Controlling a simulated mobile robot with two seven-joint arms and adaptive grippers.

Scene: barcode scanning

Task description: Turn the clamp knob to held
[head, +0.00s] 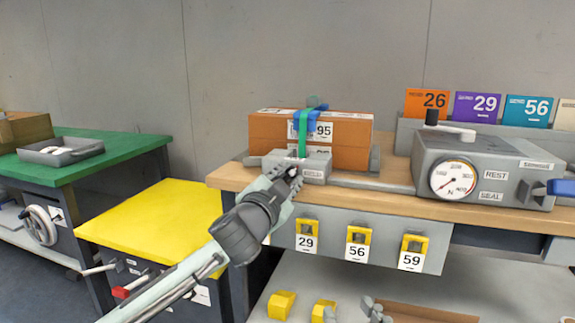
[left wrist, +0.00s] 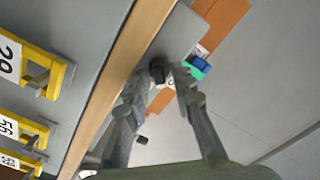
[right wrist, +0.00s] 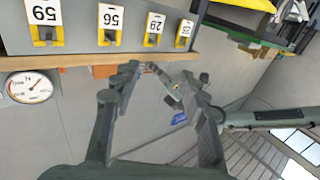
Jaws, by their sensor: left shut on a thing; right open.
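The grey clamp block (head: 318,160) sits at the front left of the wooden bench, before an orange-brown box (head: 350,128). A green strap and blue clip stand above the block. My left gripper (head: 290,175) is at the block's front face, shut on the dark clamp knob (left wrist: 158,72), which the fingers mostly hide in the head view. The label beside the knob is too small to read. My right gripper (head: 373,309) is low in front of the bench in the head view; its open, empty fingers (right wrist: 160,75) show in the right wrist view.
A grey gauge box (head: 470,160) with REST and SEAL labels stands on the bench's right, before numbered cards. Yellow numbered holders (head: 358,243) hang below the bench's front edge. A yellow-topped cabinet (head: 150,215) and a green table (head: 115,155) stand left.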

